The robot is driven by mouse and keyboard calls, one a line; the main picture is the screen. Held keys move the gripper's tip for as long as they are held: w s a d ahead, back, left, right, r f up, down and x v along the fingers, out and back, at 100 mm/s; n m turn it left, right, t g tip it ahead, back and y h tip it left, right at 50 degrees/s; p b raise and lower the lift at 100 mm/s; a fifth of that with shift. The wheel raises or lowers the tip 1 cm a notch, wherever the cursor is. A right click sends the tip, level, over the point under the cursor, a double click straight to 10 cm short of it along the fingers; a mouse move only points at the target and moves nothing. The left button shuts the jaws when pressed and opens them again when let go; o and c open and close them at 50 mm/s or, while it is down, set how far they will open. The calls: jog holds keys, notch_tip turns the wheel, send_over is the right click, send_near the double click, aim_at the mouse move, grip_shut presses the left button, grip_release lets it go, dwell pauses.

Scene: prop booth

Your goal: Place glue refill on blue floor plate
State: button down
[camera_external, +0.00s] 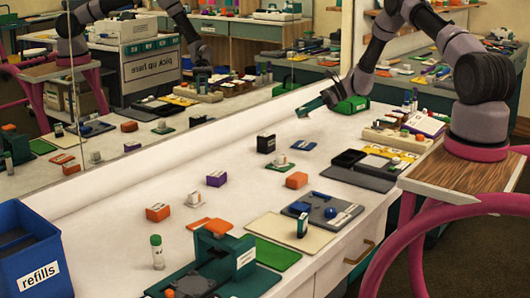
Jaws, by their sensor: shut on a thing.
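My gripper (326,98) is above the far right part of the white table, pointing down and left. It is shut on a small teal piece with a pale end (311,107), held clear of the table; I cannot tell whether this is the glue refill. A white tube with a green cap (157,252) stands upright at the front left.
A blue bin labelled refills (35,255) is at the left. Orange boxes (297,180), a purple box (217,178) and a black box (266,143) stand mid-table. A teal-and-orange device (222,255) is in front. A mirror (200,100) lines the back.

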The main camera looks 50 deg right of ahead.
send_over(304, 145)
notch_tip(304, 145, down, 6)
jog(key=shift+d+r, duration=0.1)
jog(key=shift+r, duration=0.1)
jog(key=shift+f, duration=2.15)
jog(key=shift+f, duration=0.15)
jog(key=c, duration=0.7)
grip_release()
